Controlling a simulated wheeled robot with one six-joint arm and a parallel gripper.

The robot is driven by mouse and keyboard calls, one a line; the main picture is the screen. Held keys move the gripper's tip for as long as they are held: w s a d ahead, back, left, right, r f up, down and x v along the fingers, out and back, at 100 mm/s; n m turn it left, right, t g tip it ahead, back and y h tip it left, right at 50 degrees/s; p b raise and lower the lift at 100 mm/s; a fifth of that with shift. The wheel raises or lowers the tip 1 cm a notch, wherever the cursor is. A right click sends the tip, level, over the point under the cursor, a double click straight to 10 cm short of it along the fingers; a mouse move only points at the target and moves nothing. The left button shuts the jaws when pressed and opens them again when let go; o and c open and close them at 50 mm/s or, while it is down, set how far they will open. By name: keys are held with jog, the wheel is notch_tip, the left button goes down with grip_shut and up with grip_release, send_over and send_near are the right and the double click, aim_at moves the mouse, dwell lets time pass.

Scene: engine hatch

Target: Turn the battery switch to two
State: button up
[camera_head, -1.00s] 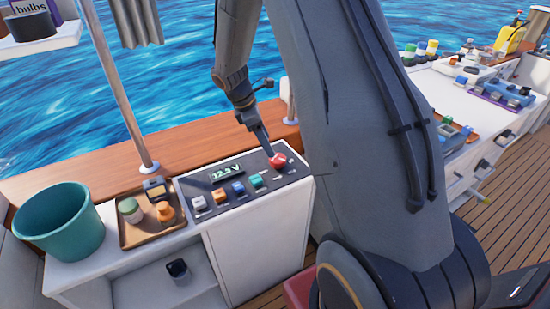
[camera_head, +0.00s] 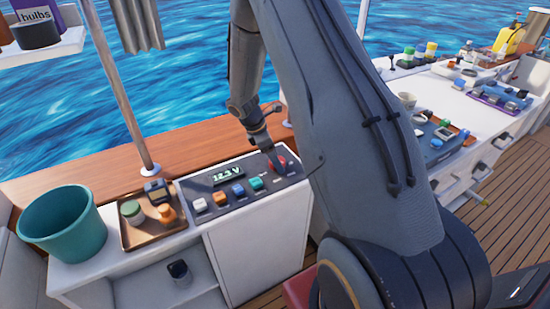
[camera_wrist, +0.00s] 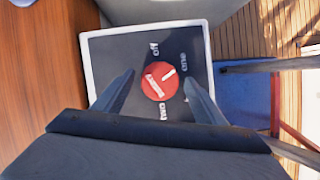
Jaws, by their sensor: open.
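The battery switch is a round red knob (camera_head: 281,164) at the right end of the dark panel (camera_head: 204,185). In the wrist view the red knob (camera_wrist: 156,92) has a raised grip and a white pointer line aimed to the upper right. Small white labels (camera_wrist: 184,60) surround it, too blurred to read surely; the pointer aims near the upper right one. My gripper (camera_wrist: 160,80) is open, with one finger on each side of the knob. Contact with the knob cannot be told. In the head view my gripper (camera_head: 275,157) partly covers it.
The panel also carries a voltage display (camera_head: 227,174) and a row of coloured switches. A brown tray (camera_head: 137,233) with small items and a teal bucket (camera_head: 63,226) stand to its left. A metal pole (camera_head: 123,95) rises behind. A white counter (camera_head: 465,99) lies right.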

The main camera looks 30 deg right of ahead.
jog(key=shift+c, duration=0.2)
jog(key=c, duration=1)
